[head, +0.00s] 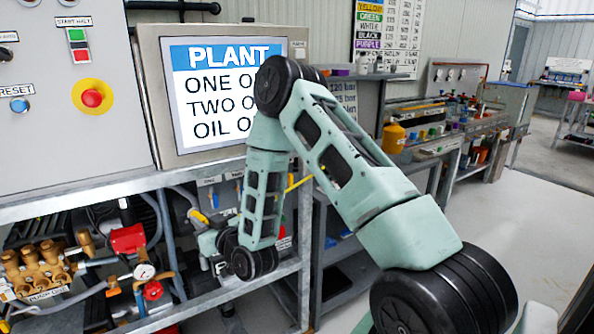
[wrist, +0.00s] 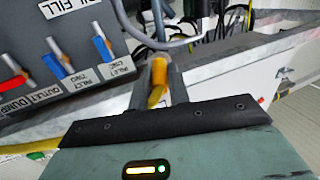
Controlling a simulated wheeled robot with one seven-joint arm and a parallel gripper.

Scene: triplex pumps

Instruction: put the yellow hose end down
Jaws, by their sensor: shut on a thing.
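The yellow hose end (wrist: 157,80) sits between the two dark fingers of my gripper (wrist: 158,72) in the wrist view. My gripper is shut on it, and the fingers cover its sides. A yellow length, likely hose, shows at the lower left of the wrist view (wrist: 32,147). In the head view my arm bends down in front of the pump frame, and my wrist is low beside the frame's right end. The fingertips and the held end are too small and covered to make out there. A yellow strip (head: 299,184) shows beside my forearm.
A dark panel (wrist: 60,55) with red and blue levers, labelled for inlets and outlet, is close at the left of the wrist view. A pale rail (wrist: 215,75) runs behind the fingers. Brass pump parts (head: 40,268) and a gauge (head: 145,271) fill the frame's left. Floor is clear at right.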

